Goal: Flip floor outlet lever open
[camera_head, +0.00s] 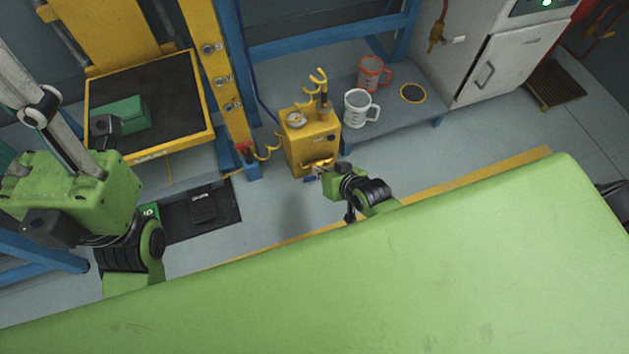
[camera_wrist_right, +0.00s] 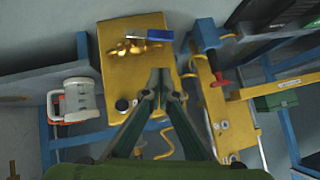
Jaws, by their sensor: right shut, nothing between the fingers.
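A yellow floor unit (camera_head: 312,147) with a gauge and coiled fittings stands on the floor in the head view. Its brass outlet (camera_wrist_right: 130,48) and a blue lever (camera_wrist_right: 160,34) show on its face in the right wrist view. The lever is a small blue piece (camera_head: 310,179) low on the unit in the head view. My right gripper (camera_wrist_right: 160,78) is shut and empty, its fingertips in front of the yellow face, short of the lever in the picture. Whether they touch anything is unclear. My left gripper's green body (camera_head: 70,190) is at left; its fingers cannot be made out.
A white jug (camera_head: 360,107) and a red jug (camera_head: 374,73) stand on a low grey shelf (camera_head: 408,115) right of the unit. A yellow frame post (camera_head: 215,70) stands to its left. A black tray (camera_head: 150,105) holds a green block (camera_head: 121,115).

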